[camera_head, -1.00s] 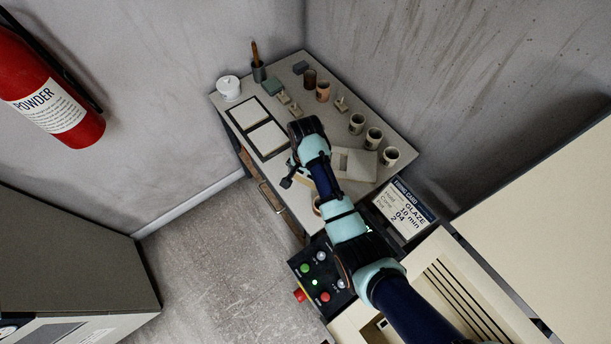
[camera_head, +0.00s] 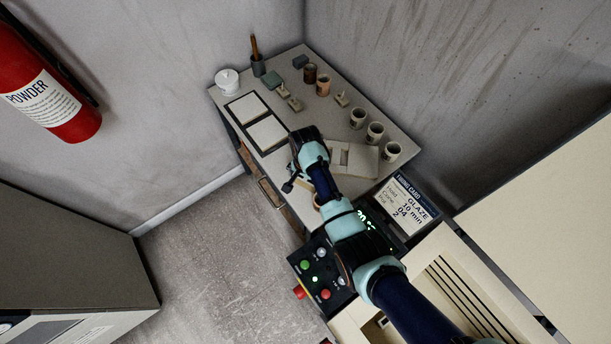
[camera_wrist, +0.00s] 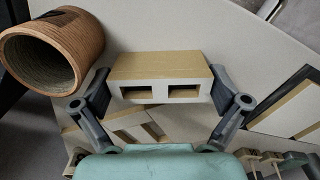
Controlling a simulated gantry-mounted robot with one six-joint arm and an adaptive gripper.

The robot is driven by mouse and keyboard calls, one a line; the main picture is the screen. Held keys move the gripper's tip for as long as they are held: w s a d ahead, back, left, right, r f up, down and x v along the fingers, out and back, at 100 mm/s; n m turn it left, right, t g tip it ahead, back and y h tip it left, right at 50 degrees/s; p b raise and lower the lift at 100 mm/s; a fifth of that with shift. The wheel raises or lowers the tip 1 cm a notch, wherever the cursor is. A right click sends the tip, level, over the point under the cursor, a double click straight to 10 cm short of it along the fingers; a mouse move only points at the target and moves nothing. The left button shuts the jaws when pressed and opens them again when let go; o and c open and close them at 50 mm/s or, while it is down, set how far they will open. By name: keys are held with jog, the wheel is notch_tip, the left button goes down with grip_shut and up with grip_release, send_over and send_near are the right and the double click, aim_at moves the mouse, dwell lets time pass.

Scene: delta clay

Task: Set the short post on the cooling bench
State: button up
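A short, pale tan post (camera_wrist: 160,66) with two rectangular openings sits between the fingers of my gripper (camera_wrist: 160,90) in the wrist view. Both finger pads appear to touch its ends, so my gripper looks shut on it. In the head view my gripper (camera_head: 302,140) is over the front middle of the bench (camera_head: 225,97), and my arm hides the post there. Two pale, dark-bordered panels (camera_head: 248,109) lie on the bench to the left of my gripper. I cannot tell how high the post is above the bench.
A slotted pale block (camera_head: 352,158) lies right of my gripper. Several cups (camera_head: 375,133) line the bench's back right edge. A white lidded pot (camera_head: 227,80) stands at the left corner. A wood-coloured ring (camera_wrist: 50,50) is close by in the wrist view. A sign card (camera_head: 406,204) stands at right.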

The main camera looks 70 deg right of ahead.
notch_tip(320, 180, up, 12)
jog(key=p, duration=0.3)
jog(key=shift+r, duration=0.15)
dwell(0.4)
jog(key=w+a+r+n+t+h, duration=0.1)
jog(key=w+a+r+n+t, duration=0.45)
jog(key=a, duration=0.65)
jog(key=w+a+r+n+t+h, duration=0.1)
jog(key=w+a+r+n+t, duration=0.1)
jog(key=w+a+r+n, duration=0.65)
jog(key=s+a+r+n+t, duration=0.1)
jog(key=a+r+n, duration=0.1)
jog(key=a, duration=0.4)
jog(key=s+a+r+n+t+y, duration=0.1)
jog(key=a+r+n+t, duration=0.1)
jog(key=a+r, duration=0.2)
jog(key=s+a+r+n+t+y, duration=0.1)
jog(key=a+r+n+t, duration=0.1)
jog(key=a, duration=0.6)
jog(key=shift+s+a+r, duration=0.3)
jog(key=shift+a+r, duration=0.05)
jog(key=shift+r, duration=0.1)
